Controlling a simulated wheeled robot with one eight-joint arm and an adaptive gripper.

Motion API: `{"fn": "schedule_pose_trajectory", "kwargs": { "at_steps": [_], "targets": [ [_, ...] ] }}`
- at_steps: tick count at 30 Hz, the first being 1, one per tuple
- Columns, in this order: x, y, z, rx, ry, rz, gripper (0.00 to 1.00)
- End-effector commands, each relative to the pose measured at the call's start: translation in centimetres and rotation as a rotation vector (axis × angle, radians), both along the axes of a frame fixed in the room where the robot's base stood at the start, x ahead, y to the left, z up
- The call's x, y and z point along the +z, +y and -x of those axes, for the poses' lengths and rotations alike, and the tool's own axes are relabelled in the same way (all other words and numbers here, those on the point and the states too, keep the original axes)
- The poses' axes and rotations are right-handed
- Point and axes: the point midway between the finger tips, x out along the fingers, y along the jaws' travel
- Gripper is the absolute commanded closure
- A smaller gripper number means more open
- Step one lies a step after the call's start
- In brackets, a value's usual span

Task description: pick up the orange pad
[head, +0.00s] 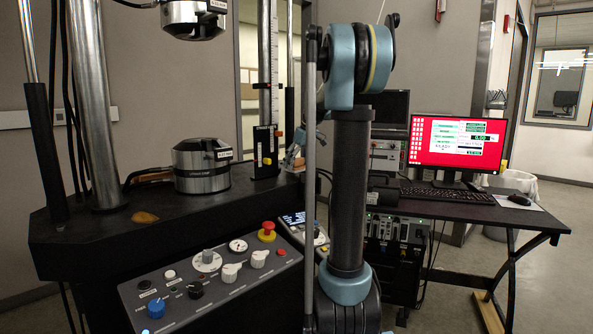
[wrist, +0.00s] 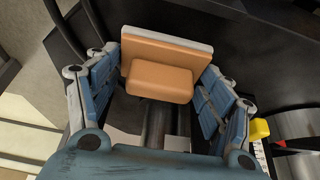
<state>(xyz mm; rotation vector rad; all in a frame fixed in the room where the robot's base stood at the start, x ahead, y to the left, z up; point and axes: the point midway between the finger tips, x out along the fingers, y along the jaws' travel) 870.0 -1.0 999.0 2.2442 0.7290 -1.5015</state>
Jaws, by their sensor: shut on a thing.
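The orange pad (wrist: 159,82) shows in the middle of the wrist view. It has a rounded orange block on a wider, flat orange plate with a pale edge. My gripper (wrist: 163,68) is shut on it, with one blue finger along each side. The tips partly cover the pad's side edges. In the head view, my gripper (head: 293,157) is small and partly hidden behind my arm, beside the ruler column. The pad cannot be made out clearly there.
A testing machine bed (head: 100,238) stands at left with a round metal grip (head: 201,166) and an amber lump (head: 145,217). Below is a control panel (head: 220,285) with a red stop button (head: 267,231). A desk (head: 480,213) with a red-screened monitor (head: 457,143) stands at right.

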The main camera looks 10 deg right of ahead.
Motion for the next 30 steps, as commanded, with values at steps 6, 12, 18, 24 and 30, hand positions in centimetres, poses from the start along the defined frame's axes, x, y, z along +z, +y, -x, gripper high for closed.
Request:
{"fn": "schedule_pose_trajectory", "kwargs": {
  "at_steps": [6,12,18,24,30],
  "targets": [
    [4.0,0.0,0.0,0.000,0.000,0.000,0.50],
    [4.9,-1.9,2.7,-0.004,0.000,0.001,0.50],
    [4.9,-4.9,6.7,-0.005,0.001,-0.001,0.49],
    [4.9,-8.0,11.0,-0.005,0.001,-0.001,0.49],
    [4.8,-10.1,13.9,-0.003,0.000,0.000,0.49]
  ]
}}
